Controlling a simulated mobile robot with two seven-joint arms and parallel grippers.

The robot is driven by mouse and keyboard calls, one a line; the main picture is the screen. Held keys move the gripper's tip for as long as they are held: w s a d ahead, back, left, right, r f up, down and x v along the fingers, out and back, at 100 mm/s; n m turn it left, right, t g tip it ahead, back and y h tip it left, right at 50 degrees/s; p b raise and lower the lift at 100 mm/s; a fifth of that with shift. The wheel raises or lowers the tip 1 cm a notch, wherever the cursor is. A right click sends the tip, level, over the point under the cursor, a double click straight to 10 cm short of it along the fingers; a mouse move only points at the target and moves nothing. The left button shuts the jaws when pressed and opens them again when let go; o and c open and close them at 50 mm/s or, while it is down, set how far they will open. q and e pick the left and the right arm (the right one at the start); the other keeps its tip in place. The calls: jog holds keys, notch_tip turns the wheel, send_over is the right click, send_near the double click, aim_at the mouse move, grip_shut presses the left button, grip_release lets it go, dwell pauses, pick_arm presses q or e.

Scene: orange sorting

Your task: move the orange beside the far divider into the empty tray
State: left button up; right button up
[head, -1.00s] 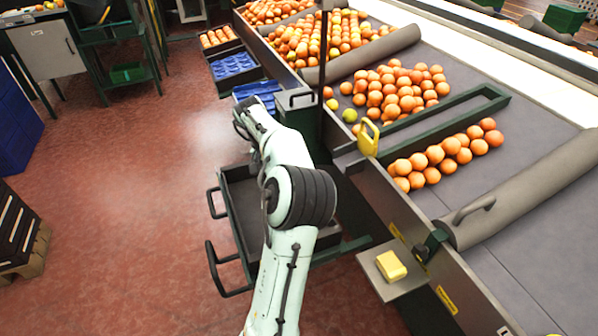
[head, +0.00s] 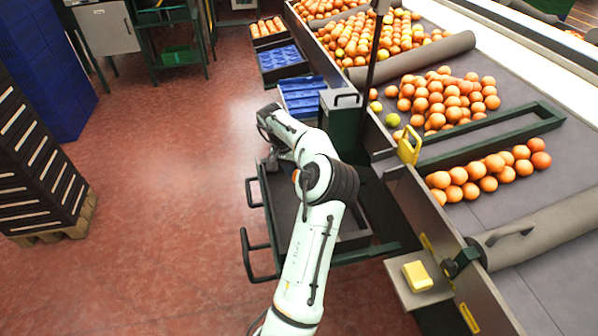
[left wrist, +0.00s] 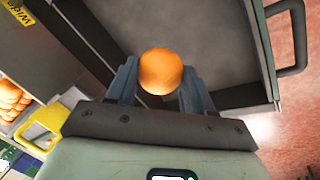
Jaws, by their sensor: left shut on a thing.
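My left gripper (left wrist: 160,75) is shut on an orange (left wrist: 158,68), which sits between its two blue-grey fingers in the left wrist view. Behind the orange lies the dark, bare inside of a tray (left wrist: 205,30), with a handle at its right. In the head view this dark tray (head: 284,205) stands beside the conveyor, partly hidden by my left arm. My left gripper (head: 277,160) is over the tray's far end there, and its fingers and the orange cannot be made out. My right gripper is not in view.
Oranges lie in groups on the belt, parted by a grey padded divider (head: 415,58) and a green frame (head: 490,137). A yellow handle (head: 409,146) stands at the belt edge. Blue trays (head: 302,95) stand beyond the tray. Black crates (head: 35,165) are at left; the floor between is clear.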

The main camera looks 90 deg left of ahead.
pick_arm(q)
jog(key=shift+w, duration=0.3)
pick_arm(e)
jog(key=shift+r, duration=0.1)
